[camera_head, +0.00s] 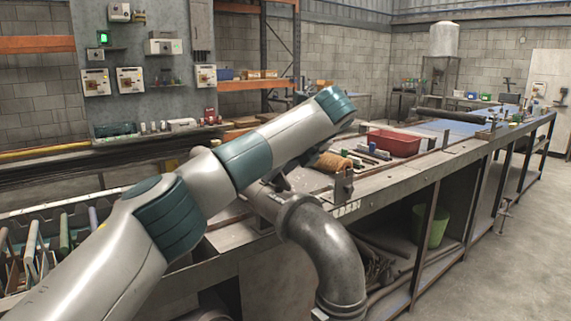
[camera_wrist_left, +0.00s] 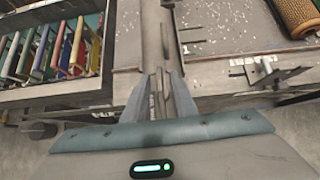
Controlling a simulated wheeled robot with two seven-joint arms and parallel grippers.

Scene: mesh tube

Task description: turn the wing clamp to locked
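My left gripper (camera_wrist_left: 165,78) shows in the left wrist view, its two grey fingers pointing up the picture with a narrow gap between the tips. Narrow grey metal parts show in that gap; I cannot tell whether the fingers touch them. A dark upright bar (camera_wrist_left: 168,38) stands just beyond the fingertips; I cannot tell whether it belongs to the wing clamp. In the head view my left arm crosses the bench and mostly hides the gripper, and I cannot make out the wing clamp there. My right gripper is in neither view.
A large grey pipe elbow (camera_head: 329,250) stands at the bench front. A metal bracket (camera_head: 343,186) sits on the bench edge beside a brown roll (camera_head: 334,162). A red bin (camera_head: 394,143) is farther back. A rack of coloured tools (camera_wrist_left: 55,45) lies left of the fingers.

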